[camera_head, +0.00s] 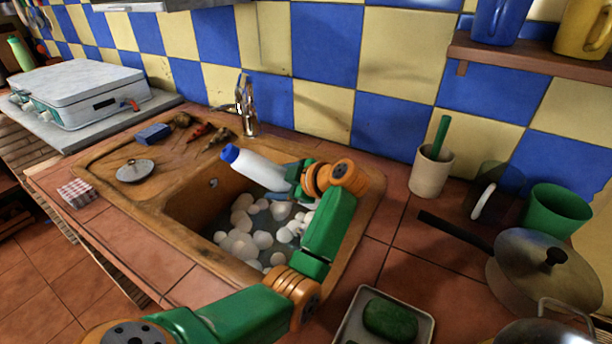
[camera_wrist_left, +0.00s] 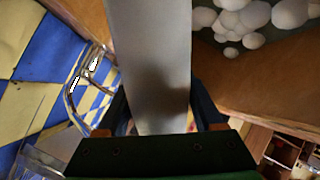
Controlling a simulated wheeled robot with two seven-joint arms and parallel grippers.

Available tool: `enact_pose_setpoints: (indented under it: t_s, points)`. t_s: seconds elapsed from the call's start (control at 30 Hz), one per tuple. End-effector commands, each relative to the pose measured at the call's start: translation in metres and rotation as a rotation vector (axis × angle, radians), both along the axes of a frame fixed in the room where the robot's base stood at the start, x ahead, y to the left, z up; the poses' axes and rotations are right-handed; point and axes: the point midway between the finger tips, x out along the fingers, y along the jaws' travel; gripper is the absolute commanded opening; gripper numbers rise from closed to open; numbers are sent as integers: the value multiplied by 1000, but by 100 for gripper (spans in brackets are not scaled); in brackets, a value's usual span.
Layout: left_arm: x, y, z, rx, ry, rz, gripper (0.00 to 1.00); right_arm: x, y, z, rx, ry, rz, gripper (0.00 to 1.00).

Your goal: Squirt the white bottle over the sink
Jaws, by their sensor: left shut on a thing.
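The white bottle (camera_head: 257,169) with a blue cap is held tilted over the sink basin, its cap pointing to the upper left. My left gripper (camera_head: 290,178) is shut on the bottle near its lower end. In the left wrist view the bottle's pale body (camera_wrist_left: 148,65) runs up between the fingers and its cap is out of sight. The sink (camera_head: 188,207) is a brown basin with white foam balls (camera_head: 240,243) at its bottom. My forearm hides part of the basin's right side. My right gripper is not in view.
A metal faucet (camera_head: 246,105) stands behind the basin. A metal lid (camera_head: 135,170), blue sponge (camera_head: 153,133) and small items lie on the drainboard.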

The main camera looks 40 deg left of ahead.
Motion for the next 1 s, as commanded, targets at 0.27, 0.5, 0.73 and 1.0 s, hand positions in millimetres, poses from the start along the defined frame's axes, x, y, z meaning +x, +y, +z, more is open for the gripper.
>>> enact_pose_setpoints:
  t_s: [0.27, 0.5, 0.73, 1.0]
  points:
    - [-32, 25, 59, 272, 345, 1, 13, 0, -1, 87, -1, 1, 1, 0]
    - [-53, 43, 84, 472, 591, 1, 13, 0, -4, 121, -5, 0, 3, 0]
    - [-58, 47, 86, 519, 647, 0, 13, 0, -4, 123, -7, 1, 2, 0]
    - [-57, 47, 85, 517, 644, 1, 13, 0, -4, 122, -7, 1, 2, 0]
